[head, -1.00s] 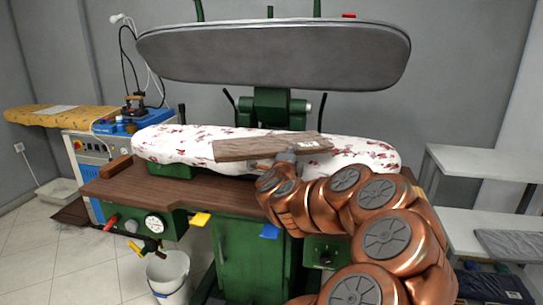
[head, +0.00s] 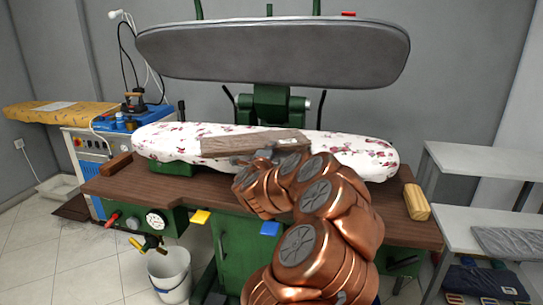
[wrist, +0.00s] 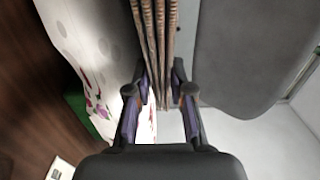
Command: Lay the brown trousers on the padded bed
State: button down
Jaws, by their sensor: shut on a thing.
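The folded brown trousers (head: 230,145) lie flat across the middle of the padded bed in the head view, or just above it; I cannot tell if they touch. The padded bed (head: 165,140) is white with a red floral print. My gripper (head: 265,156) is at the near edge of the trousers, partly hidden by my copper-coloured arm. In the wrist view, the brown folds (wrist: 156,45) run between the two fingers of my gripper (wrist: 159,95), which is shut on them. The bed's floral cover (wrist: 85,45) shows to their left.
The grey upper press plate (head: 270,55) hangs raised above the bed. A brown wooden table (head: 130,185) surrounds the bed's base, with a yellow-tan block (head: 416,202) at its right end. White shelves (head: 480,160) stand at the right. A white bucket (head: 170,272) is on the floor.

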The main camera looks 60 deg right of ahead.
notch_tip(320, 180, down, 2)
jog(key=c, duration=1)
grip_release()
jog(key=shift+c, duration=0.2)
jog(key=b+v, duration=0.5)
jog(key=v, duration=0.7)
